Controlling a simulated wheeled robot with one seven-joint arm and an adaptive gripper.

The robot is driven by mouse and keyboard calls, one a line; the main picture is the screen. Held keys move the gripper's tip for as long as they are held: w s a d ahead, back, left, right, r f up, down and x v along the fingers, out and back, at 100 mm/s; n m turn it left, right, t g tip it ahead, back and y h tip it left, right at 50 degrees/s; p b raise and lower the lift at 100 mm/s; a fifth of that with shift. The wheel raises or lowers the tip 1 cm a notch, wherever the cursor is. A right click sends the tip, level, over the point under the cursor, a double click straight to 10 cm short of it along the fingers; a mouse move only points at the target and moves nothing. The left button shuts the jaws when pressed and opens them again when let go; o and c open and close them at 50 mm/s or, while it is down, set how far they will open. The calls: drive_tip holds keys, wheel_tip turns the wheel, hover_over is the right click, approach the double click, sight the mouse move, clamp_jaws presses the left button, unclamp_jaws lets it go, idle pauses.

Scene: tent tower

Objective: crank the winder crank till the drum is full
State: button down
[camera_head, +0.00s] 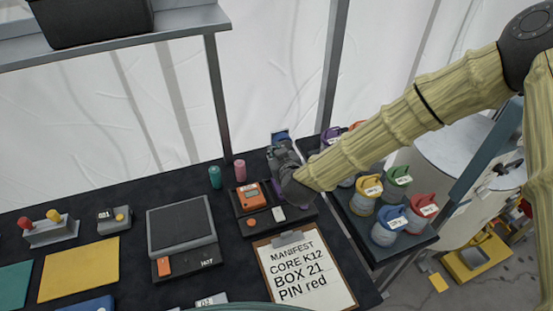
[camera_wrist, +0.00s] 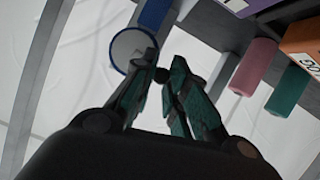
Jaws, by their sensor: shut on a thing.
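My gripper (camera_head: 283,158) is at the back edge of the black table, beyond the orange device. In the wrist view its two dark green fingers (camera_wrist: 168,78) are closed on a small dark round knob (camera_wrist: 162,75), which looks like the knob of the winder crank. A pale disc with a blue rim (camera_wrist: 133,51), seemingly the drum, is just beside the fingertips, with a blue part above it. In the head view a blue piece (camera_head: 280,136) shows behind my gripper. The crank arm is mostly hidden, and how full the drum is cannot be told.
A pink cylinder (camera_head: 240,170) and a teal cylinder (camera_head: 215,176) stand left of my gripper. The orange device (camera_head: 249,196) is in front. A rack of colored lidded jars (camera_head: 389,226) stands right. A manifest clipboard (camera_head: 303,272) and hot plate (camera_head: 180,226) lie nearer.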

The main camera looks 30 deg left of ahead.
sight(291, 145)
drive_tip(key=m+g+y+b, duration=0.1)
drive_tip(key=m+b, duration=0.1)
drive_tip(key=b, duration=0.1)
drive_tip(key=w+d+r+m+g+y+b, duration=0.1)
drive_tip(key=m+b, duration=0.2)
drive_tip(key=w+d+m+g+y+b, duration=0.1)
drive_tip(key=m+y+b, duration=0.1)
drive_tip(key=b, duration=0.2)
drive_tip(key=shift+w+d+r, duration=0.15)
drive_tip(key=shift+w+r, duration=0.1)
drive_tip(key=shift+r, duration=0.05)
drive_tip(key=m+b, duration=0.1)
drive_tip(key=b, duration=0.1)
drive_tip(key=m+g+y+b, duration=0.1)
drive_tip(key=b, duration=0.1)
drive_tip(key=shift+w+d+r+m, duration=0.15)
drive_tip(key=shift+w+d+m, duration=0.15)
drive_tip(key=shift+w+d, duration=0.05)
drive_tip(key=shift+w+r+m+y+b, duration=0.15)
drive_tip(key=shift+m+y+b, duration=0.15)
drive_tip(key=shift+b, duration=0.25)
drive_tip(key=c, duration=1.4)
unclamp_jaws()
drive_tip(key=shift+r, duration=0.1)
